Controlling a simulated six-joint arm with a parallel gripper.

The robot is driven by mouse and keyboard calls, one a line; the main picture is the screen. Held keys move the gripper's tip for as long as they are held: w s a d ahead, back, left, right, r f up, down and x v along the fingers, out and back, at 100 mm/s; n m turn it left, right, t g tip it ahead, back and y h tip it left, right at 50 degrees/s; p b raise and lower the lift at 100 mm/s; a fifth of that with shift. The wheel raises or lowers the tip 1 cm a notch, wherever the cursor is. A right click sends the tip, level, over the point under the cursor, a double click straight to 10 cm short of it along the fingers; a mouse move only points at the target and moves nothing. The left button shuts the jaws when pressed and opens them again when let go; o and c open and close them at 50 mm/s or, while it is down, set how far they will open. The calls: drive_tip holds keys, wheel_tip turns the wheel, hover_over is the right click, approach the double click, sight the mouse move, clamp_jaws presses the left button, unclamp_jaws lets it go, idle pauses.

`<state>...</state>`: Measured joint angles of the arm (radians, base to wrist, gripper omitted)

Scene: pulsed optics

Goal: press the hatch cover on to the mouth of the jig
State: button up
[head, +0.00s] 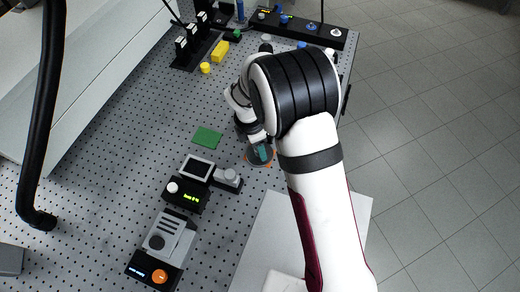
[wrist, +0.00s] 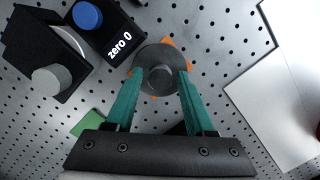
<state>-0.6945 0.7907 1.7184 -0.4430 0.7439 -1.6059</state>
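A dark grey round disc with a raised round knob (wrist: 160,78), which looks like the hatch cover, lies below my gripper in the wrist view. The disc (head: 252,158) also shows in the head view, partly hidden by the gripper. Orange patches (wrist: 181,52) show at its edge. My gripper (wrist: 160,74) has two teal fingers, one on each side of the knob, with a visible gap to it. The fingers are apart and hold nothing. In the head view my gripper (head: 263,153) is over the disc. I cannot make out the jig or its mouth separately.
A green plate (head: 207,137) lies left of the disc. A black device with a green display (head: 188,193) and a small unit with a grey knob (head: 229,178) stand nearer. A pale panel (head: 262,235) lies in front. Perforated board (head: 120,130) is clear at left.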

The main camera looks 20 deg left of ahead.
clamp_jaws()
drive_tip(key=shift+r, duration=1.95)
drive_tip(key=shift+r, duration=2.5)
